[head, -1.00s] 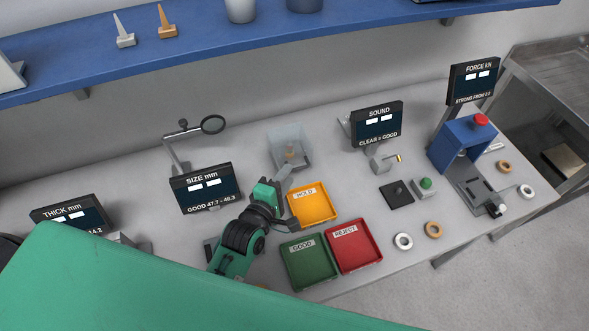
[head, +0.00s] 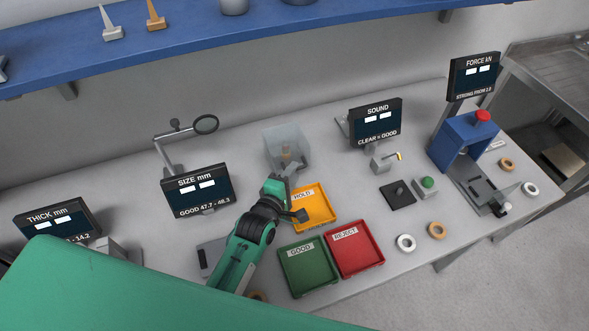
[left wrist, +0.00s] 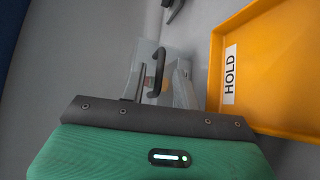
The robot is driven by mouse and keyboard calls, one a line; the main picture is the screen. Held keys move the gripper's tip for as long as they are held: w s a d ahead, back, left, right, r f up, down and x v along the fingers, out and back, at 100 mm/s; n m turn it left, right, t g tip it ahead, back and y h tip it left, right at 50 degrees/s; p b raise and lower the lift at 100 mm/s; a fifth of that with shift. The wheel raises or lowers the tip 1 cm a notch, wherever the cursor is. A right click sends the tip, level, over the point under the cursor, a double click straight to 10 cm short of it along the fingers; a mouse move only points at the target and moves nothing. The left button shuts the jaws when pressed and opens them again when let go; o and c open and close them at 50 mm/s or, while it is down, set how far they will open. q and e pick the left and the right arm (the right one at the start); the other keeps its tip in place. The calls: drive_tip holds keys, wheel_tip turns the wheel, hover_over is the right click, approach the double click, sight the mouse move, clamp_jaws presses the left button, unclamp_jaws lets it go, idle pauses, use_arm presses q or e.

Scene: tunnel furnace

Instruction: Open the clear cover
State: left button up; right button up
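The clear cover (head: 298,139) is a see-through box on the bench, behind the yellow HOLD tray. A small brownish thing shows through it. My left gripper (head: 289,175) is close to the cover's near side, above the back of the HOLD tray. In the left wrist view the clear cover (left wrist: 141,60) lies just beyond my gripper's grey edge, with a dark curved handle (left wrist: 158,72) on it. The handle appears apart from my gripper. The fingertips are mostly hidden there, so their opening is unclear. My right gripper is not in view.
The yellow HOLD tray (head: 322,206), green GOOD tray (head: 309,265) and red REJECT tray (head: 357,250) stand near my left arm. The SIZE display (head: 196,190) and a magnifier (head: 205,124) are left of the cover, the SOUND display (head: 375,122) right.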

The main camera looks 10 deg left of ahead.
use_arm(q)
drive_tip(key=shift+x, duration=0.85)
drive_tip(key=shift+c, duration=0.4)
clamp_jaws()
